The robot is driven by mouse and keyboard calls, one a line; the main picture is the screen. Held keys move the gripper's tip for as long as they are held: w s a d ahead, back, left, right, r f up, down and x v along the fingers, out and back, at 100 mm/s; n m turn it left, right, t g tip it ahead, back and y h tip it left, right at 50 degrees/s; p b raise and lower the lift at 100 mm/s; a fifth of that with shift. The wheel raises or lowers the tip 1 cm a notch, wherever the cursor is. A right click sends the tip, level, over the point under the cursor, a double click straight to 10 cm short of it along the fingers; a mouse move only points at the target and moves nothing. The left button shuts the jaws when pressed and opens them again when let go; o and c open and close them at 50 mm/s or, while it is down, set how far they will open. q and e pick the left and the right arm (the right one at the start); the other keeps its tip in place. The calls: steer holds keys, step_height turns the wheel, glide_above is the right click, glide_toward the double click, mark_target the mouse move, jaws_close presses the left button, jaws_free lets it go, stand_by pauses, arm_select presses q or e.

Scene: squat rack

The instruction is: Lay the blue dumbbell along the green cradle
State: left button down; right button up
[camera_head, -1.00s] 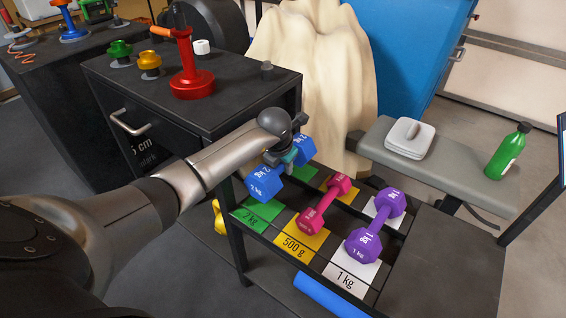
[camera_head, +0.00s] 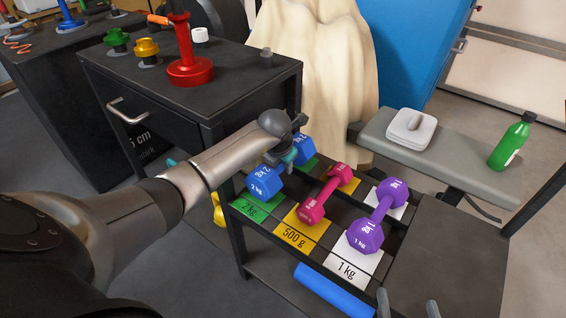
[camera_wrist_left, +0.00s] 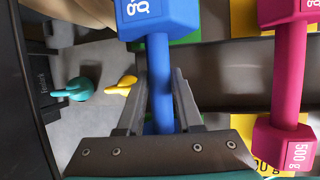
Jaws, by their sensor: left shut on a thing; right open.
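The blue dumbbell (camera_head: 264,183) is a hex-headed 2 kg weight. It lies lengthwise over the green cradle (camera_head: 247,208), whose green ends show below both heads. I cannot tell whether it touches the cradle. My left gripper (camera_head: 284,157) is shut on its handle from above. In the left wrist view the dumbbell (camera_wrist_left: 158,14) runs between the fingers (camera_wrist_left: 160,103), and its near head is hidden behind the gripper. My right gripper (camera_head: 408,306) is open and empty at the bottom edge, with only its fingertips showing.
A pink dumbbell (camera_head: 323,195) and a purple dumbbell (camera_head: 373,225) lie in the yellow and white cradles to the right. The black cabinet (camera_head: 240,88) with a red stand (camera_head: 190,70) is behind left. A bench (camera_head: 440,148) stands right. A blue roll (camera_head: 333,290) lies below the rack.

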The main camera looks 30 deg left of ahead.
arm_select(q)
steer(key=shift+w+r, duration=0.25)
steer(key=shift+r, duration=0.05)
steer(key=c, duration=1)
jaws_free()
steer(key=shift+s+f, duration=0.25)
steer(key=shift+f, duration=0.15)
steer(key=o, duration=0.4)
steer(key=shift+o, duration=0.2)
steer(key=shift+r, duration=0.1)
